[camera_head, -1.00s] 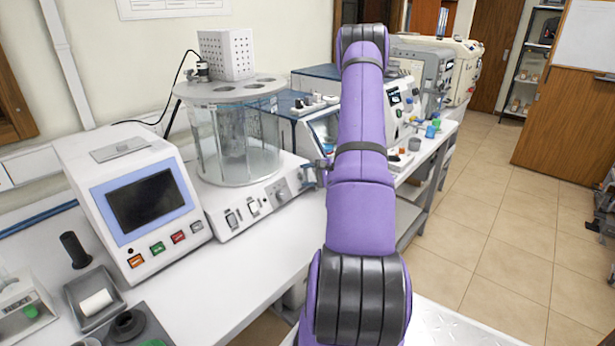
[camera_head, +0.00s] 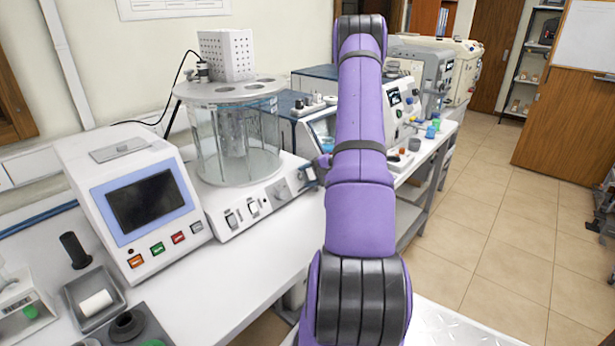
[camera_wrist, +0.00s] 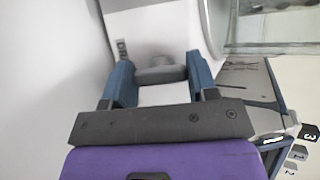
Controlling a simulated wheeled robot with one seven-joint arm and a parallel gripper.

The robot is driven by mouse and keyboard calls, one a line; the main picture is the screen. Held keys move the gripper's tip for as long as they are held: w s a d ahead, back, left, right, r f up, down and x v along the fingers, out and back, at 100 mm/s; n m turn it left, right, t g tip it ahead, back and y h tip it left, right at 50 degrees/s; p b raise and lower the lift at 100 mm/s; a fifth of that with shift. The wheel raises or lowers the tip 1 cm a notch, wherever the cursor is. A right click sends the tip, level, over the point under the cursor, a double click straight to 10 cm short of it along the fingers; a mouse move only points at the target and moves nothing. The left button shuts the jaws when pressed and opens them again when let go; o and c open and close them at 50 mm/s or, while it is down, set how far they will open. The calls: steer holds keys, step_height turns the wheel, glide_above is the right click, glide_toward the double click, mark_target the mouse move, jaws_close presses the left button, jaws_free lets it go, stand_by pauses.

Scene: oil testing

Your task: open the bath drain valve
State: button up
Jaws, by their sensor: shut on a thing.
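The bath is a clear glass cylinder (camera_head: 236,158) on a white base (camera_head: 262,205) with switches and a dial on its front. The drain valve's grey handle (camera_wrist: 160,75) shows in the wrist view on the white housing, beside a partly hidden label beginning "DR". My gripper (camera_wrist: 160,68) is shut on this handle, with one blue finger at each side of it. In the head view my gripper (camera_head: 310,174) is at the right end of the base, mostly hidden behind my purple arm. The handle cannot be made out there.
A white instrument with a dark screen (camera_head: 146,200) stands left of the bath. Other instruments (camera_head: 405,105) and small bottles (camera_head: 430,131) stand further right along the bench. The tiled floor (camera_head: 500,220) to the right is open.

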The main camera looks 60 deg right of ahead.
steer(key=shift+s, duration=0.1)
steer(key=o, duration=0.9)
steer(key=v, duration=1)
steer(key=shift+s+d+r, duration=0.15)
steer(key=shift+s+d, duration=0.05)
steer(key=shift+s, duration=0.15)
